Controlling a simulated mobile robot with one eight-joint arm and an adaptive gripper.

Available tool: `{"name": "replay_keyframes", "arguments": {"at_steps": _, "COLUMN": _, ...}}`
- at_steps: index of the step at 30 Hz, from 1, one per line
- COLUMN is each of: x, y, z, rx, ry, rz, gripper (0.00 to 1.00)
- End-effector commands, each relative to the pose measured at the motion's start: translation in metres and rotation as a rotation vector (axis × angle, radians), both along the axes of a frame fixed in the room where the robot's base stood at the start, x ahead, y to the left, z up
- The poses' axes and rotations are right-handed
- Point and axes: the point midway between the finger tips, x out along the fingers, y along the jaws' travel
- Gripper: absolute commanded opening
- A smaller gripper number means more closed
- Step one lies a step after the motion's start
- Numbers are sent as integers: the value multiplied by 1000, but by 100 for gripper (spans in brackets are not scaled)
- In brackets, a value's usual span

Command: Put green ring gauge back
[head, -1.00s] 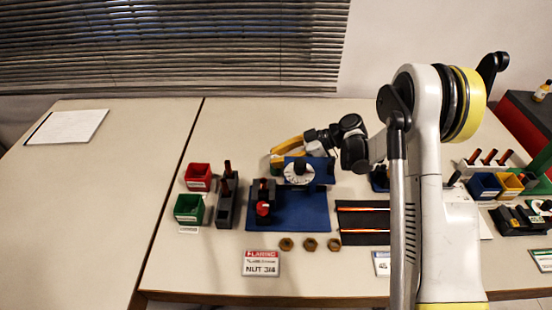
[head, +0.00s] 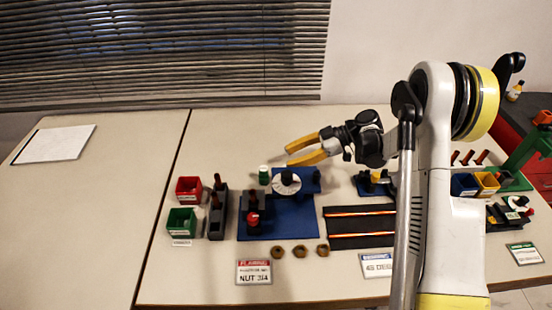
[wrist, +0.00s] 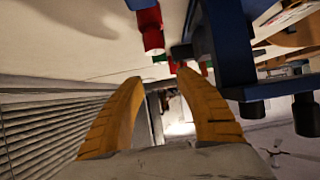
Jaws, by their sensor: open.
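A small upright cylinder with a green top and pale body (head: 264,175) stands at the back left of the blue rig, beside the white dial (head: 287,183). It may be the green ring gauge; it is too small to be sure. My gripper (head: 288,157) is open, with yellow fingers pointing left, behind the dial and to the right of the cylinder, apart from it. In the wrist view my gripper (wrist: 157,88) has nothing between its fingers. A small green patch (wrist: 160,58) shows beyond the fingertips, partly hidden by a red cylinder (wrist: 150,30).
The blue rig base (head: 300,222) holds a red-knobbed block. Red (head: 189,188) and green (head: 181,219) bins and a dark rack (head: 218,210) stand to its left. Several hex nuts lie in front. A black mat (head: 360,225) lies right. The table's left part is mostly clear.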

Motion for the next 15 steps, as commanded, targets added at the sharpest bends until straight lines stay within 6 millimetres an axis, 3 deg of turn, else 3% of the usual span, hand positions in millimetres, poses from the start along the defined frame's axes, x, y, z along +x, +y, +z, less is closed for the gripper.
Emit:
{"name": "replay_keyframes", "arguments": {"at_steps": 4, "x": 0, "y": -14, "z": 8, "rx": 0, "ry": 0, "rz": 0, "gripper": 41}}
{"name": "replay_keyframes", "arguments": {"at_steps": 10, "x": -1, "y": -17, "z": 14, "rx": -11, "ry": 13, "rz": -12, "gripper": 41}}
{"name": "replay_keyframes", "arguments": {"at_steps": 15, "x": -10, "y": -12, "z": 51, "rx": -104, "ry": 121, "rz": -127, "gripper": 41}}
